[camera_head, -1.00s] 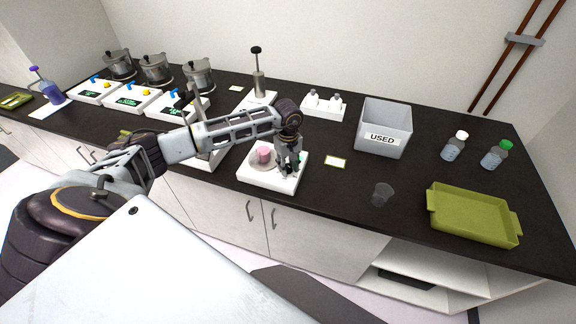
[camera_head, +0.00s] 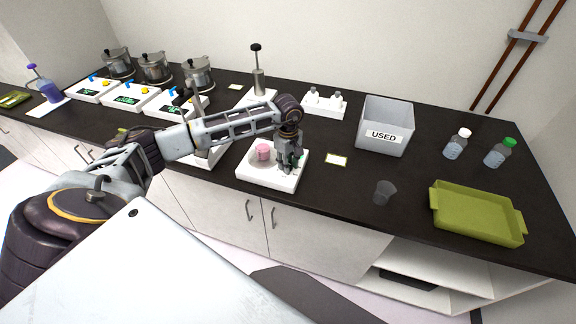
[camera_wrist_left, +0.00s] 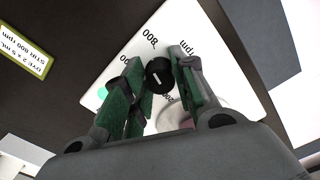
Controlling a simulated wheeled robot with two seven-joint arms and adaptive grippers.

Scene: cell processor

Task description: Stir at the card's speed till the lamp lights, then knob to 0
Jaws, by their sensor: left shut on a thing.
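The white stirrer (camera_head: 256,177) stands near the bench's front edge, with a pink-filled vessel (camera_head: 263,152) on its round plate. My left gripper (camera_head: 287,165) is over the stirrer's right side. In the left wrist view its green-padded fingers (camera_wrist_left: 158,85) are shut on the black knob (camera_wrist_left: 159,74), which has a white pointer mark. Dial numbers around the knob are partly hidden, so I cannot tell the setting. A teal-green round spot (camera_wrist_left: 103,93), possibly the lamp, shows beside a finger. The card (camera_wrist_left: 24,50) reads "STIR 800 rpm"; it also lies right of the stirrer (camera_head: 336,159). My right gripper is out of view.
A grey USED bin (camera_head: 386,126), a clear cup (camera_head: 385,191), a green tray (camera_head: 476,213) and two capped bottles (camera_head: 457,145) stand to the right. Several pots and white devices stand at the back left. Bare bench lies between the card and the cup.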

